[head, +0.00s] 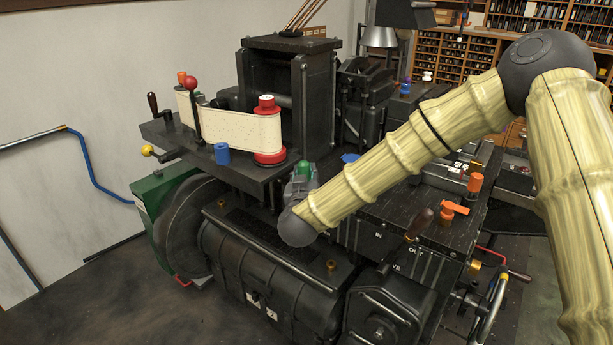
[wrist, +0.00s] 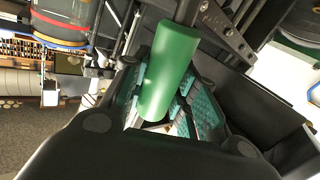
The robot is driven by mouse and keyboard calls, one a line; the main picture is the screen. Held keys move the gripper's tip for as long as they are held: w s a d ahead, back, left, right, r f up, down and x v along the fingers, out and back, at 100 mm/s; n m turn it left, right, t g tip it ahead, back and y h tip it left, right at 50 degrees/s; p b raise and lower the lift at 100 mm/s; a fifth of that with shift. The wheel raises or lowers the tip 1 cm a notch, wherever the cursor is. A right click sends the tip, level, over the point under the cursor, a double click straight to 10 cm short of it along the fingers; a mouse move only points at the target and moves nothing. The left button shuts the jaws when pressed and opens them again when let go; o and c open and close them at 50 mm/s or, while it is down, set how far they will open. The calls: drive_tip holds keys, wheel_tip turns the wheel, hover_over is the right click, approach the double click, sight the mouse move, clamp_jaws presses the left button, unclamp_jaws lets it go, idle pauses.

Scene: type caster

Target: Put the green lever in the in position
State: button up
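The green lever (wrist: 168,70) has a cylindrical green handle on a dark metal stem. In the wrist view the handle reaches between the teal-padded fingers of my gripper (wrist: 170,105). The pads lie close on both sides of it, and I cannot tell whether both touch it. In the head view only the top of the green lever (head: 304,168) shows, above my gripper (head: 302,182), on the black type caster. The lower part of the lever is hidden there by my gripper and wrist. The IN lettering (head: 379,235) is on the machine to the right.
A blue knob (head: 350,158) stands just right of my gripper. A paper roll with red ends (head: 268,130) and a blue cylinder (head: 222,153) sit on the shelf at left.

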drive_tip(key=o, duration=0.3)
drive_tip(key=s, duration=0.8)
drive_tip(key=shift+a+r, duration=0.15)
drive_tip(key=shift+r, duration=0.15)
drive_tip(key=shift+c, duration=0.5)
